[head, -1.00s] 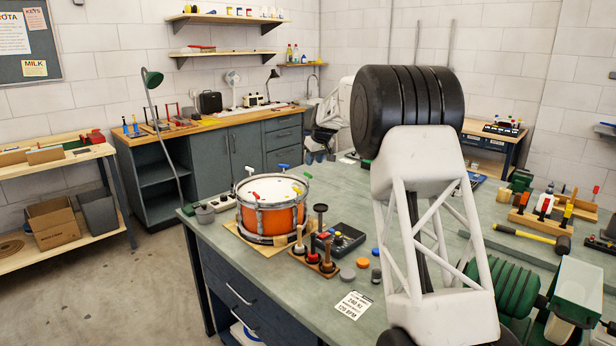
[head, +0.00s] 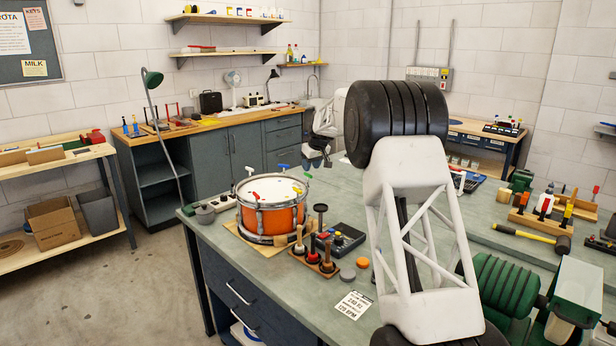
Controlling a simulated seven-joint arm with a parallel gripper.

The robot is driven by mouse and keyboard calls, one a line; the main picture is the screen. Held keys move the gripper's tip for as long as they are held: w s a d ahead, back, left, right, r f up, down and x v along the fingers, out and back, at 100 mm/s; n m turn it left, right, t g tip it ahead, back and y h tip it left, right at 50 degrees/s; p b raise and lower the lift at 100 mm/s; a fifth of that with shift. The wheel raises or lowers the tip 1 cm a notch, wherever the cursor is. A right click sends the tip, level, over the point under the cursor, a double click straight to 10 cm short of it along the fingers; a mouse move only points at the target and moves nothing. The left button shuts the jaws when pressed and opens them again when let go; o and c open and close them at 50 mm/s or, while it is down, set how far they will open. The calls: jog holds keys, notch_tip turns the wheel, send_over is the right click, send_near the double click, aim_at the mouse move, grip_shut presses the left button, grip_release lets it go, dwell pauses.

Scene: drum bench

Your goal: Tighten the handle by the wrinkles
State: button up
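An orange drum (head: 272,217) with a white drumhead (head: 275,188) and metal rims stands upright on a wooden board on the bench. The drumhead is too small here to tell where any wrinkles lie. My arm rises to the right of the drum, apart from it.
Right of the drum stand a wooden rack of mallets (head: 314,261), a black box with knobs (head: 340,240), an orange disc (head: 362,262) and a printed card (head: 353,305). A hammer (head: 533,238) and green rollers (head: 503,287) are at right.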

aim_at(308, 175)
jog(key=shift+x, duration=2.75)
grip_shut()
